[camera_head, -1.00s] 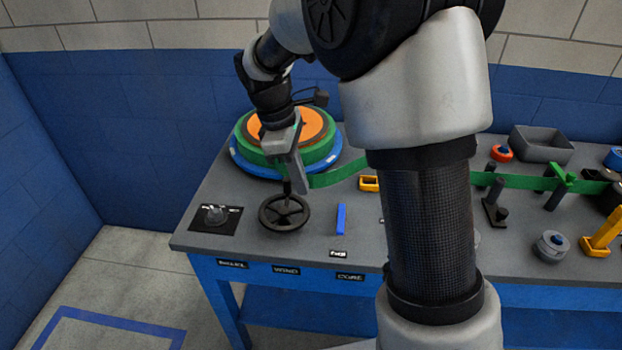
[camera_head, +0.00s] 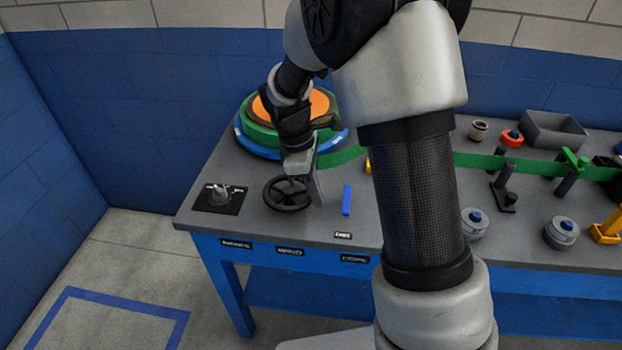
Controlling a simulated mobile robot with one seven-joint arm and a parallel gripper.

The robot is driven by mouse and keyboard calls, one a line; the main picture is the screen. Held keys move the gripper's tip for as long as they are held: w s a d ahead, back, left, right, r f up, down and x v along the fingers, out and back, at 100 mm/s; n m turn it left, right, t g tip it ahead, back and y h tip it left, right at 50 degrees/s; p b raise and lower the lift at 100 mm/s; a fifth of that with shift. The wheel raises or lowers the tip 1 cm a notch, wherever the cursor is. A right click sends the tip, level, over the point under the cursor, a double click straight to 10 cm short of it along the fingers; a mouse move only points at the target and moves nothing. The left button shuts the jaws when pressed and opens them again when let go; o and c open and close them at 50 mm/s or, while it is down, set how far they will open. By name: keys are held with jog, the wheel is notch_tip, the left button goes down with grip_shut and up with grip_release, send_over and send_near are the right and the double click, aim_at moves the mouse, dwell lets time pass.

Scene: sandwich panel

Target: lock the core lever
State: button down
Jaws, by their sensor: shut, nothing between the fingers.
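A slim blue lever (camera_head: 347,200) stands on the front part of the grey bench, above a front-edge label that seems to read CORE (camera_head: 355,258). I take it to be the core lever; its lock state cannot be told. My gripper (camera_head: 319,198) is shut and empty. It points down just left of the blue lever, with a gap between them in the picture. It overlaps the right side of the black handwheel (camera_head: 287,206); whether it touches the wheel is unclear.
A reel (camera_head: 245,130) with green, blue and orange layers stands behind my gripper, its green strip running right. A black knob plate (camera_head: 218,199) is at left. Rollers, posts and a grey bin (camera_head: 553,130) stand at right. My arm hides the bench's middle.

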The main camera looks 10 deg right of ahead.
aim_at(349, 207)
jog(key=shift+s+d, duration=0.2)
jog(key=shift+d, duration=0.45)
jog(key=shift+s+d, duration=0.25)
jog(key=shift+d, duration=0.35)
jog(key=shift+s+d, duration=0.2)
jog(key=shift+d, duration=0.45)
